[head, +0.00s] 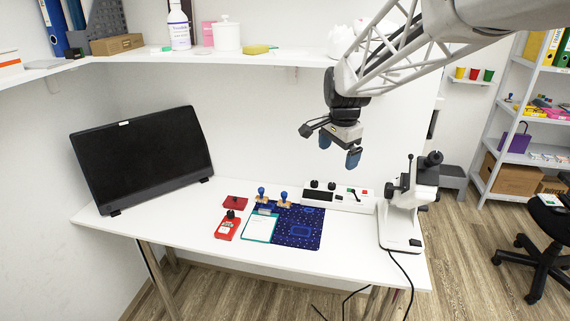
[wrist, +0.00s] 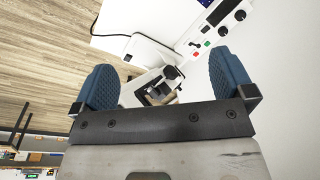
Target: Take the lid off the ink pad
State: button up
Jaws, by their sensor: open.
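Two red items that may be the ink pad lie on the white desk in the head view. One is a flat dark red box (head: 235,202). The other is a brighter red case (head: 227,230) with a white label and a black knob at its far end. I cannot tell which is the ink pad or whether its lid is a separate part. My gripper (head: 339,150), with blue fingers, hangs high above the back right of the desk, right of both red items and apart from them. It is open and empty. In the wrist view the open fingers (wrist: 163,68) show no red item.
Two blue-handled stamps (head: 284,199) stand by a dark blue mat (head: 305,236) with a clipboard (head: 260,228). A white control box (head: 345,196) and a microscope (head: 400,212) stand to the right. A black monitor (head: 145,158) is at left. The front left desk is clear.

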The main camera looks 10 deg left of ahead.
jog(key=w+a+f+m, duration=0.2)
jog(key=w+a+f, duration=0.3)
jog(key=w+a, duration=0.35)
jog(key=m+g, duration=0.1)
jog(key=m, duration=0.6)
send_near(232, 200)
jog(key=shift+w+d+r, duration=0.15)
jog(key=shift+d+r, duration=0.05)
jog(key=shift+d, duration=0.15)
jog(key=shift+a+f, duration=0.25)
jog(key=shift+a, duration=0.05)
jog(key=shift+f, duration=0.1)
jog(key=shift+f, duration=1.2)
jog(key=shift+f, duration=0.1)
jog(key=shift+a+f, duration=0.15)
jog(key=shift+f, duration=2.35)
